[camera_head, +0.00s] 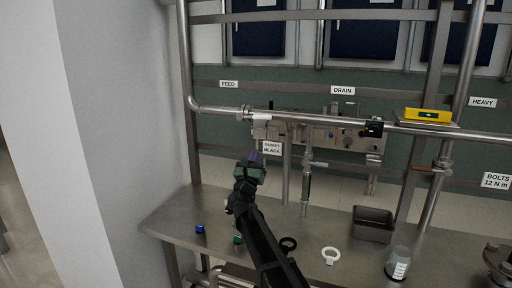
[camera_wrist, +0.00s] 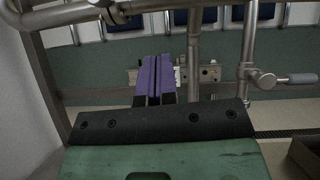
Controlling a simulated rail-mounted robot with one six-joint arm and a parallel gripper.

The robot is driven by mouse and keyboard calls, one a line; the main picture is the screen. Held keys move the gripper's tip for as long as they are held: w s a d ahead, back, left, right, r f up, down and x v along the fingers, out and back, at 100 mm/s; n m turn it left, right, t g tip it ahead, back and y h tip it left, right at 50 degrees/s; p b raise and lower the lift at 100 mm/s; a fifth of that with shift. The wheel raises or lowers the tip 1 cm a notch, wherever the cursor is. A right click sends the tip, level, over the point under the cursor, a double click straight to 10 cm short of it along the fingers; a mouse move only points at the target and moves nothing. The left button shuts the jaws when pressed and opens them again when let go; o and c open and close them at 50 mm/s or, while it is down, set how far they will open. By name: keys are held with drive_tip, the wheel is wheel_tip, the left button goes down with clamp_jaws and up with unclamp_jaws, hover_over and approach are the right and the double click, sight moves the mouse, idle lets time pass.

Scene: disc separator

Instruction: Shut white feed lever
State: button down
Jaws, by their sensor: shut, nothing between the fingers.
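A small white lever (camera_head: 261,117) shows in the head view on the horizontal steel pipe, to the right of a valve fitting (camera_head: 245,111) and below the FEED sign (camera_head: 228,84). It appears to lie roughly along the pipe. The fitting also shows at the top left of the wrist view (camera_wrist: 116,13), where I cannot make out the white lever. My gripper (camera_head: 255,157) has purple fingers, closed together and empty; they also show in the wrist view (camera_wrist: 160,64). In the head view it appears below the lever, apart from it.
A vertical pipe (camera_head: 307,185) with a valve stands right of my gripper; its grey handle (camera_wrist: 298,79) points right. A tag reading GASKET BLACK (camera_head: 272,148) hangs nearby. The steel bench (camera_head: 180,222) holds rings, a metal bin (camera_head: 373,222) and a beaker (camera_head: 398,263).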

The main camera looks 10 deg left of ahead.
sight(253, 117)
drive_tip(key=s+r+p+x, duration=0.1)
drive_tip(key=r+p+x, duration=0.1)
drive_tip(key=p+x, duration=0.6)
drive_tip(key=x, duration=0.3)
drive_tip(key=shift+a+r, duration=0.25)
drive_tip(key=shift+a, duration=0.05)
drive_tip(key=shift+a, duration=0.1)
